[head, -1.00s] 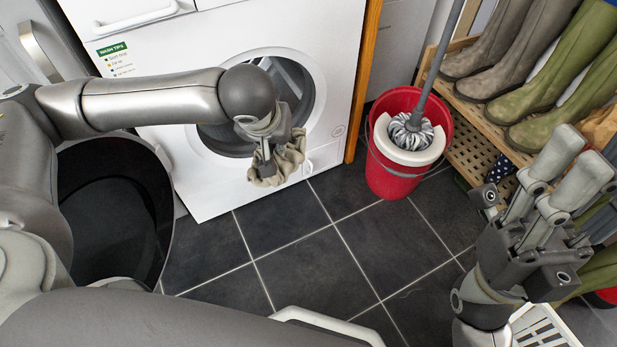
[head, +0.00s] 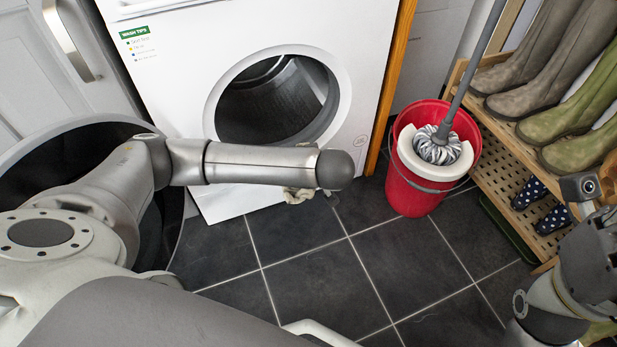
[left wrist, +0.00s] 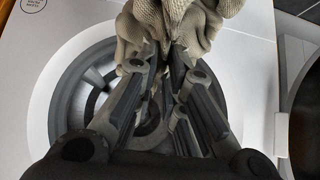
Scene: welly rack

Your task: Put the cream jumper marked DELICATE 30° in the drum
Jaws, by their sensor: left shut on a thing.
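The cream jumper (left wrist: 205,22) is a bunched knit cloth at the top of the left wrist view. My left gripper (left wrist: 165,58) is shut on it. In the head view my left forearm hides that gripper, and only a scrap of the jumper (head: 298,195) shows below the arm. The drum (head: 275,100) is dark inside its round white opening in the washing machine. The jumper hangs outside it, in front of the machine. No mark on the jumper can be read. My right gripper (head: 592,235) is at the right edge, partly cut off, its fingers not clear.
A large dark round shape (head: 100,135), apparently the open door, stands left of the machine, behind my left arm. A red bucket (head: 415,195) with a mop stands right. A wooden rack (head: 490,150) holds boots. The tiled floor (head: 330,265) between is clear.

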